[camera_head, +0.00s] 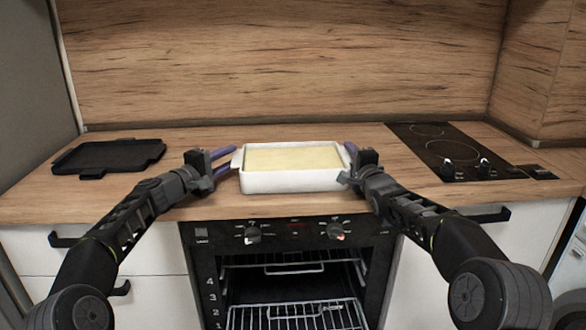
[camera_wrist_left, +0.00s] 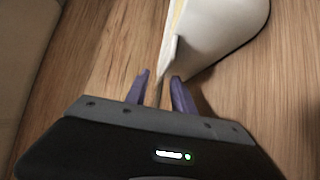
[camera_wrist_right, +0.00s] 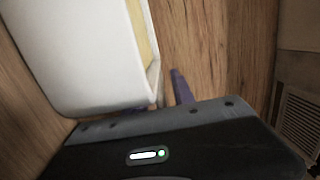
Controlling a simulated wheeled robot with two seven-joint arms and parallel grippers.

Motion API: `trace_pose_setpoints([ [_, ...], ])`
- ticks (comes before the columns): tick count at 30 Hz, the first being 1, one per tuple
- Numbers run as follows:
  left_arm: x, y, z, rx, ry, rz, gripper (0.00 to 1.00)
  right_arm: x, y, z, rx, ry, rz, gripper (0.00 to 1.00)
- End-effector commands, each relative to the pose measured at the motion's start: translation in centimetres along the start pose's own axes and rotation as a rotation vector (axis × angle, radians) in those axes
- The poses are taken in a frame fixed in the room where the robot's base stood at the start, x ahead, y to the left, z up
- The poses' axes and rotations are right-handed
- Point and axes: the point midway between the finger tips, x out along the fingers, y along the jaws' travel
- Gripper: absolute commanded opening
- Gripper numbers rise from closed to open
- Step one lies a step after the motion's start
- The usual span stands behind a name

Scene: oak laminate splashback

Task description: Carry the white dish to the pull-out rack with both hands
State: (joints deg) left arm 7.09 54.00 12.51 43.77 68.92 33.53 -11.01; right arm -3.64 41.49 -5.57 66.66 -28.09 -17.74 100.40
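The white dish (camera_head: 292,181), a rectangular dish with pale yellow contents, sits on the wooden counter above the oven. My left gripper (camera_head: 224,161) is at its left end, its purple fingers apart. In the left wrist view the dish's handle (camera_wrist_left: 170,60) reaches toward the gap between the fingertips. My right gripper (camera_head: 349,162) is at the right end. In the right wrist view one finger stands clear of the handle (camera_wrist_right: 156,85); the other is mostly hidden by the dish. The pull-out rack (camera_head: 290,316) is a wire rack low in the open oven below.
A black tray (camera_head: 108,156) lies on the counter at the left. A black cooktop (camera_head: 450,150) with knobs is at the right. A second wire rack (camera_head: 295,264) sits higher in the oven. The oven's control panel (camera_head: 293,234) lies below the counter's front edge.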

Motion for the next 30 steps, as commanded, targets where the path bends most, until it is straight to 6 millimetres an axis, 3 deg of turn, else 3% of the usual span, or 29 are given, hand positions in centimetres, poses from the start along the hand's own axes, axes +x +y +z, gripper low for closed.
trace_pose_setpoints([
  [12, 0.49, 0.02, 0.08, 0.001, 0.0, -0.001, 0.3, 0.23, 0.0, -0.02, 0.0, 0.0, 0.0, 0.3],
  [23, 0.48, 0.03, 0.09, 0.001, -0.001, -0.001, 0.01, 0.22, 0.0, -0.01, 0.0, 0.0, 0.0, 0.01],
  [30, 0.48, 0.01, 0.09, 0.001, -0.001, -0.001, 0.0, 0.22, 0.02, -0.01, 0.0, 0.0, 0.0, 0.0],
])
